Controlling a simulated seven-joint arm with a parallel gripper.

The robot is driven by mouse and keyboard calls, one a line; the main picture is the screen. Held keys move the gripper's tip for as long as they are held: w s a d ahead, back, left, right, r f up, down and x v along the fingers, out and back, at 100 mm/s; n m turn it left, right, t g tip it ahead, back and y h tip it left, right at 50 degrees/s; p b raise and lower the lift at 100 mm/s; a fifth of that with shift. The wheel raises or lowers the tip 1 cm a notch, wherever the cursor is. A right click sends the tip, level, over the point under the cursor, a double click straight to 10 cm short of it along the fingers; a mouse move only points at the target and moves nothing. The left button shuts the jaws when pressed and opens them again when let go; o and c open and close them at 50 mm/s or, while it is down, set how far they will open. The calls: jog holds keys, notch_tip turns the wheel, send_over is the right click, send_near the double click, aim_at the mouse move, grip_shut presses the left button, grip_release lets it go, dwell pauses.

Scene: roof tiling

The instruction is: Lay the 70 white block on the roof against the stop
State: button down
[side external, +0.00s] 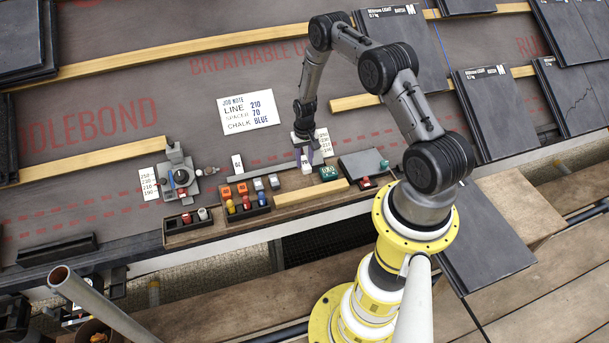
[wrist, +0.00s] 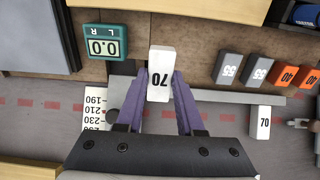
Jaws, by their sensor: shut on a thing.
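A white block marked 70 (wrist: 160,75) is between the purple fingers of my gripper (wrist: 161,90), which is shut on it. In the side external view my gripper (side external: 305,158) is low over the near edge of the roof, beside the grey strip (side external: 258,173). Whether the block touches the surface is unclear. A second white piece marked 70 (wrist: 261,122) lies on the roof membrane beyond the strip; it also shows in the side external view (side external: 237,163). I cannot clearly make out the stop.
A green readout showing 0.0 (wrist: 102,43) and a number scale (wrist: 97,108) are near my gripper. The job note (side external: 248,112) lies on the membrane. Dark slate tiles (side external: 490,115) lie right.

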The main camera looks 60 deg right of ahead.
dwell(0.4)
notch_tip(320, 180, up, 4)
jog(key=shift+r, duration=0.25)
jog(key=shift+r+n, duration=0.3)
jog(key=shift+r, duration=0.05)
jog(key=n, duration=0.2)
jog(key=w+n+h, duration=0.1)
jog(key=n, duration=0.1)
jog(key=shift+a+f+n+g, duration=0.1)
jog(key=shift+n+g, duration=0.2)
jog(key=shift+g, duration=0.1)
jog(key=w+n+h, duration=0.1)
jog(key=n+h, duration=0.1)
jog(key=n, duration=0.4)
jog(key=n+t+h, duration=0.2)
jog(key=n+t, duration=0.4)
jog(key=n, duration=1.9)
send_near(283, 153)
jog(key=shift+x, duration=2.9)
jog(key=shift+w+f, duration=0.1)
jog(key=shift+w, duration=0.1)
